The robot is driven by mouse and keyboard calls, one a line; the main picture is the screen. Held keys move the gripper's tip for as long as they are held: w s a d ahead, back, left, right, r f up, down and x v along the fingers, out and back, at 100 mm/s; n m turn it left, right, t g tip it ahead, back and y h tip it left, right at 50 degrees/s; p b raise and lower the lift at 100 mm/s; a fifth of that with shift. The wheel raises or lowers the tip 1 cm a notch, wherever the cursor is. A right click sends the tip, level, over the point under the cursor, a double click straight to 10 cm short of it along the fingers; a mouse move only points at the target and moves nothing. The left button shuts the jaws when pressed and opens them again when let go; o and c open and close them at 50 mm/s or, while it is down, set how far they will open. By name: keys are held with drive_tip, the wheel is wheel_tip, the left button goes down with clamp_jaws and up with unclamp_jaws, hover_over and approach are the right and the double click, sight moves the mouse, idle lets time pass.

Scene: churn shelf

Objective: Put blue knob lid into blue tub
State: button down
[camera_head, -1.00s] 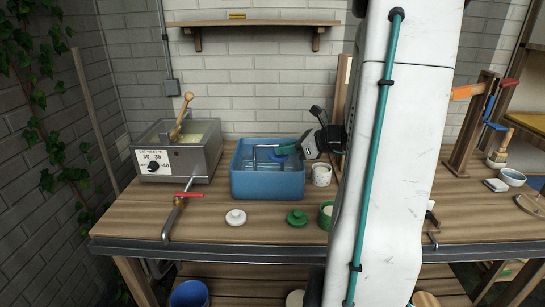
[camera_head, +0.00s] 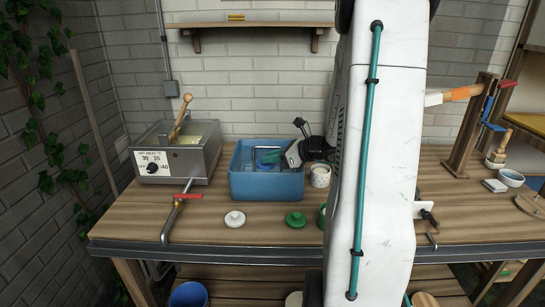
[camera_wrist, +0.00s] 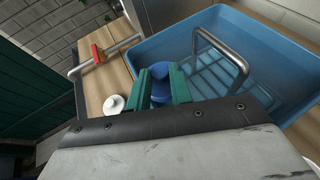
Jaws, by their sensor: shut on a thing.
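The blue tub (camera_head: 266,184) stands on the bench, open at the top, with a bent metal bar inside. My gripper (camera_head: 283,157) reaches in from the right, at the tub's opening. Its green fingers (camera_wrist: 161,88) are shut on the blue knob lid (camera_wrist: 160,84), which shows between them in the wrist view. In the head view the lid (camera_head: 268,159) shows against the tub's inside. I cannot tell how far it is above the tub's floor. The tub's slatted floor (camera_wrist: 212,75) shows in the wrist view.
A white knob lid (camera_head: 235,219) and a green knob lid (camera_head: 296,219) lie in front of the tub. A white cup (camera_head: 320,175) stands just right of the tub.

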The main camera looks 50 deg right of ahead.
drive_tip(key=shift+f, duration=0.3)
drive_tip(key=c, duration=1.3)
unclamp_jaws()
drive_tip(key=shift+o, duration=0.2)
drive_tip(key=shift+r, duration=0.15)
